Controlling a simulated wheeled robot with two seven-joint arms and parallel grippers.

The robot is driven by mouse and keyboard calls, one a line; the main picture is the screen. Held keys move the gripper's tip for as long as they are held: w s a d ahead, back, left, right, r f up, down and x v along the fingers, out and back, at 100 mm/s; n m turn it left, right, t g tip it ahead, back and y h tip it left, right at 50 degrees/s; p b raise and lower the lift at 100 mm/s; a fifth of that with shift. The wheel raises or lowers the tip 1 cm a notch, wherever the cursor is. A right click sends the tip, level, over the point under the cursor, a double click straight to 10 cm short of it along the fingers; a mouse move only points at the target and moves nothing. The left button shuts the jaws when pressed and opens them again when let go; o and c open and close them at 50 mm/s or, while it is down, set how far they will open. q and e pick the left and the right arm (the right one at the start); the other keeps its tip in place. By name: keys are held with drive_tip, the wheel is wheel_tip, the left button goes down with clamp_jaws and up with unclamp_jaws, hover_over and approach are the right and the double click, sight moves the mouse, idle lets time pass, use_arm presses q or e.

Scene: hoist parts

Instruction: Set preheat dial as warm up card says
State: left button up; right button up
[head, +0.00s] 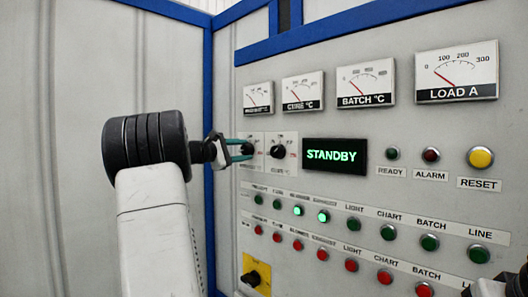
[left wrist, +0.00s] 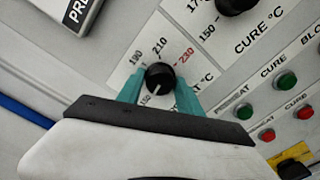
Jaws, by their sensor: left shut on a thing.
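The preheat dial (left wrist: 160,77) is a round black knob on the grey panel. In the left wrist view its white mark points down and left, near the 150 label. Scale numbers 190, 210 and a red 230 show around its upper side; part of its name label is hidden by my gripper. My left gripper (head: 240,150) is shut on this dial, with a teal finger on either side (left wrist: 159,92). I see no warm up card in either view. A dark part at the lower right edge of the head view may be my right gripper; its jaws cannot be made out.
The cure dial (head: 278,151) is close to the right of the preheat dial. A green STANDBY display (head: 335,156) is further right. Rows of green and red buttons lie below, with two green ones lit. A yellow-plated black switch (head: 252,278) is at the bottom.

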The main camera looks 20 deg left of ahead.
use_arm(q)
drive_tip(key=shift+f, duration=0.1)
drive_tip(key=o, duration=1.3)
drive_tip(key=shift+c, duration=0.2)
drive_tip(key=v, duration=0.8)
drive_tip(key=shift+d, duration=0.1)
